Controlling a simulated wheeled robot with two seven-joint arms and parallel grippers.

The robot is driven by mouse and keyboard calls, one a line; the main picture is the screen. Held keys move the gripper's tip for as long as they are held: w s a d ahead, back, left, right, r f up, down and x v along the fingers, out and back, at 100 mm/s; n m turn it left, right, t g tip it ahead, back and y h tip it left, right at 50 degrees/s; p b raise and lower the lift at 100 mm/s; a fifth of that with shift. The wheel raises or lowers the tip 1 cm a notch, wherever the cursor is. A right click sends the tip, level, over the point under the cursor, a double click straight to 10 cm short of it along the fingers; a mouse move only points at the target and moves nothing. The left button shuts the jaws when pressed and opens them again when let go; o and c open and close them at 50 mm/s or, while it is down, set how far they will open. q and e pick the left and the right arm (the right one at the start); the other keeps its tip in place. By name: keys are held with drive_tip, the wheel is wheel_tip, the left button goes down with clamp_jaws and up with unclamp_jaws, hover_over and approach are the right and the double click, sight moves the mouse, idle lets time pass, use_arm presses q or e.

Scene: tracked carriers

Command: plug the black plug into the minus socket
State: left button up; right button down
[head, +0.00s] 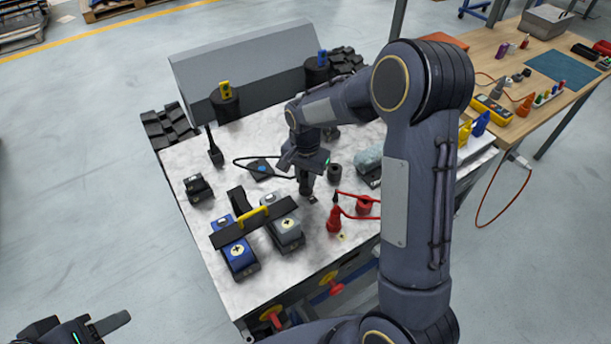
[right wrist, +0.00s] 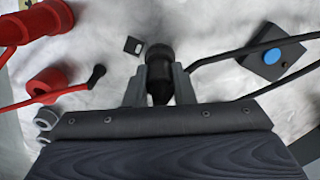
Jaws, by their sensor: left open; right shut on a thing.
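The black plug (right wrist: 160,88) is between the fingers of my right gripper (right wrist: 160,84), which is shut on it. In the head view my right gripper (head: 306,172) is over the middle of the marble-topped bench, with the plug pointing down. A dark round part, seemingly the minus socket (right wrist: 159,54), lines up with the plug beside a small black label (right wrist: 133,46). I cannot tell whether the plug is seated in it or only above it. My left gripper (head: 112,330) is open and empty at the lower left, off the bench.
A black cylinder (head: 335,173) is to the right of my right gripper. A black box with a blue button (head: 261,169) lies left. Blue and grey blocks (head: 238,258) (head: 284,234) stand in front.

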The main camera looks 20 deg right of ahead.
drive_tip(key=shift+f, duration=0.15)
drive_tip(key=c, duration=1.1)
unclamp_jaws()
drive_tip(key=shift+c, duration=0.2)
wheel_tip(320, 180, up, 8)
drive_tip(key=s+a+r+n+t+y, duration=0.1)
drive_tip(key=s+r+n+t, duration=0.1)
drive_tip(key=s, duration=0.6)
drive_tip(key=s+a+r+n+t+y, duration=0.1)
drive_tip(key=s+n, duration=0.3)
drive_tip(key=s, duration=0.4)
drive_tip(key=s+a+r+n+t+y, duration=0.1)
drive_tip(key=s+r+n+t, duration=0.1)
drive_tip(key=s, duration=0.7)
drive_tip(key=shift+r+n+t+y, duration=0.3)
drive_tip(key=shift+r+n+y, duration=0.1)
drive_tip(key=shift+r, duration=0.5)
